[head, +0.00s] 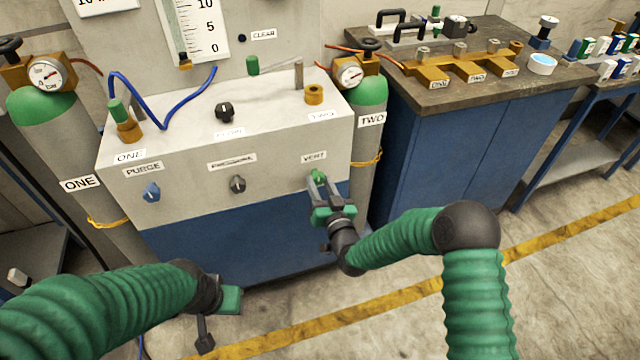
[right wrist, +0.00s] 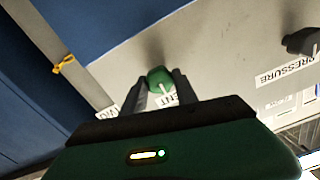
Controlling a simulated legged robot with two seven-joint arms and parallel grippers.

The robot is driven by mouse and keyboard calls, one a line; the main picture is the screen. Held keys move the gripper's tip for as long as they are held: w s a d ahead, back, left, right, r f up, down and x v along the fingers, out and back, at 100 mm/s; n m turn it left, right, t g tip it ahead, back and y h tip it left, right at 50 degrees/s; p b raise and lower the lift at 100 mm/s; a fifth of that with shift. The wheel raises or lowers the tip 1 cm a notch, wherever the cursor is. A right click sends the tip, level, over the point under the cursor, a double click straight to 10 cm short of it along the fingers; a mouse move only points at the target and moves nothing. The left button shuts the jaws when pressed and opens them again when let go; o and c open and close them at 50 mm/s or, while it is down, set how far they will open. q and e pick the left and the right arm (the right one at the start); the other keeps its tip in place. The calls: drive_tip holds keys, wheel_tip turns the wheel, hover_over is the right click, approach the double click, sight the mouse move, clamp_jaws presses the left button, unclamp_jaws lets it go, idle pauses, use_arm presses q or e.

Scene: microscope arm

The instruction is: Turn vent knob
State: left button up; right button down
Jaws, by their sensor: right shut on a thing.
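The green vent knob (head: 318,176) is on the front face of the white panel box (head: 275,190), just below the label "VENT" (head: 314,157). My right gripper (head: 321,188) is at the knob, with its fingers on either side of it and shut on it. In the right wrist view the green knob (right wrist: 160,79) sits between the two dark fingertips, with a pale line on its face. The label there is partly hidden by a finger. My left gripper (head: 222,312) hangs low at the front, away from the panel; its fingers are not clear.
A blue purge knob (head: 151,191) and a dark pressure knob (head: 238,184) are on the same face, left of the vent knob. Gas cylinder TWO (head: 368,150) stands close on the right, cylinder ONE (head: 75,150) on the left. The floor in front is clear.

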drive_tip(key=shift+n, duration=0.4)
drive_tip(key=n, duration=0.2)
drive_tip(key=shift+n, duration=0.4)
drive_tip(key=n, duration=0.4)
drive_tip(key=shift+a+f+n, duration=0.1)
drive_tip(key=shift+n, duration=0.2)
drive_tip(key=n+b, duration=0.1)
drive_tip(key=n, duration=0.3)
drive_tip(key=shift+s+f+n, duration=0.1)
drive_tip(key=shift+n, duration=2.2)
drive_tip(key=shift+f, duration=0.1)
drive_tip(key=c, duration=1.2)
unclamp_jaws()
drive_tip(key=shift+o, duration=1.2)
